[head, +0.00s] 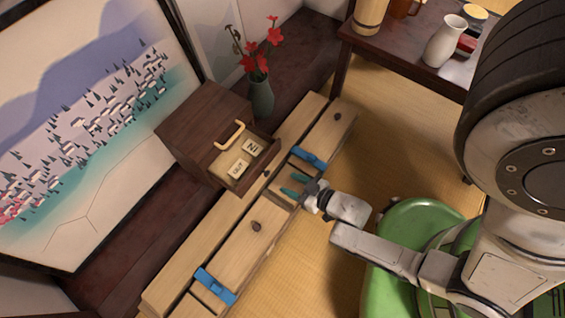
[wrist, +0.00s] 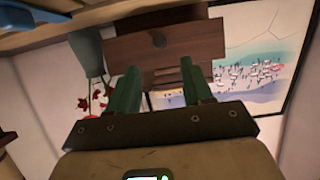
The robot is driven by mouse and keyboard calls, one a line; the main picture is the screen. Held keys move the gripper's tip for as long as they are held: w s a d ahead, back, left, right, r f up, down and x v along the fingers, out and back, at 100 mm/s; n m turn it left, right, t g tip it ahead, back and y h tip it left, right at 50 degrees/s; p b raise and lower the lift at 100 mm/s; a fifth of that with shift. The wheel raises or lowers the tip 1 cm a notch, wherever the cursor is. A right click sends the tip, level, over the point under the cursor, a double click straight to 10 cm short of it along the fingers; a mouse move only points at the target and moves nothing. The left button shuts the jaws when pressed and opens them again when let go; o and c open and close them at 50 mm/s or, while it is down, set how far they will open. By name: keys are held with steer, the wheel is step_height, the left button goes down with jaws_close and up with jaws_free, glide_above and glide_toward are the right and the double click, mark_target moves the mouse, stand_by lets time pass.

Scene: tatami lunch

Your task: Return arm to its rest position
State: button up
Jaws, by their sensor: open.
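My gripper (head: 293,185) is open and empty in the head view. Its green fingers hover over or near the long pale wooden box (head: 236,262); I cannot tell whether they touch it. In the wrist view, the two green fingers of my gripper (wrist: 160,80) stand apart with nothing between them. My arm reaches in from the lower right, beside its green base. A dark wooden cabinet (head: 190,120) stands just beyond the gripper, with its drawer (head: 264,170) pulled out. Two pale lettered tags (head: 238,168) lie in the drawer.
Blue clasps (head: 215,287) sit on the long box. A green vase (head: 262,98) with red flowers (head: 262,52) stands behind the cabinet. A dark table (head: 400,52) at top right holds a white bottle (head: 444,42) and other tableware. Tatami floor (head: 385,125) is clear between table and box.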

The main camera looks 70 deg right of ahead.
steer(key=shift+s+a+r, duration=0.15)
steer(key=shift+s+r, duration=0.15)
steer(key=shift+s, duration=0.3)
steer(key=w+r+g, duration=0.2)
steer(key=w+g, duration=0.1)
steer(key=w, duration=0.3)
steer(key=a+r+n+g+y, duration=0.2)
steer(key=a+r+g+y, duration=0.15)
steer(key=r+g, duration=0.35)
steer(key=s+a+r+g, duration=0.2)
steer(key=s+a+r, duration=0.2)
steer(key=r, duration=0.4)
step_height(320, 180, up, 28)
steer(key=p, duration=2.9)
steer(key=shift+d+n+p, duration=0.3)
steer(key=shift+n, duration=0.1)
